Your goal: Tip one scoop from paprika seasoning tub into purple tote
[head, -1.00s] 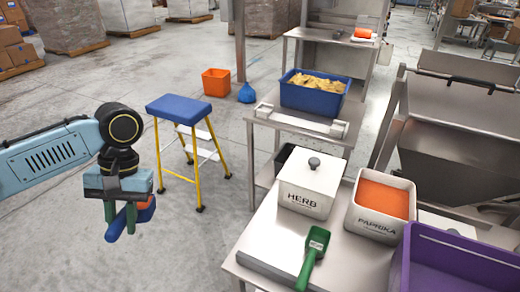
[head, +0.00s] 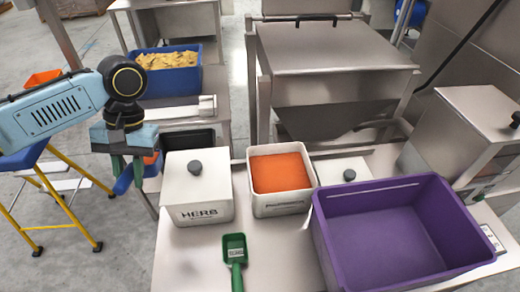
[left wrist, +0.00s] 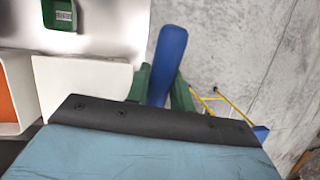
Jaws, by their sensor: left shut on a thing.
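The open white paprika tub (head: 282,207) holds orange-red seasoning and stands on the steel bench, left of the purple tote (head: 325,235). The tote's inside looks empty. My left gripper (head: 127,180) hangs left of the lidded HERB tub, apart from the tubs. It is shut on a blue tool, seen in the left wrist view as a blue handle (left wrist: 165,65) between its green fingers. An orange-red patch (head: 150,158) shows by the tool in the head view; whether it is a load in a blue scoop I cannot tell. My right gripper is out of view.
The lidded HERB tub (head: 197,194) stands between my left gripper and the paprika tub. A green scoop (head: 235,250) lies on the bench in front. A steel box with a knob (head: 463,130) stands behind the tote on the right. A blue bin (head: 175,82) stands behind.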

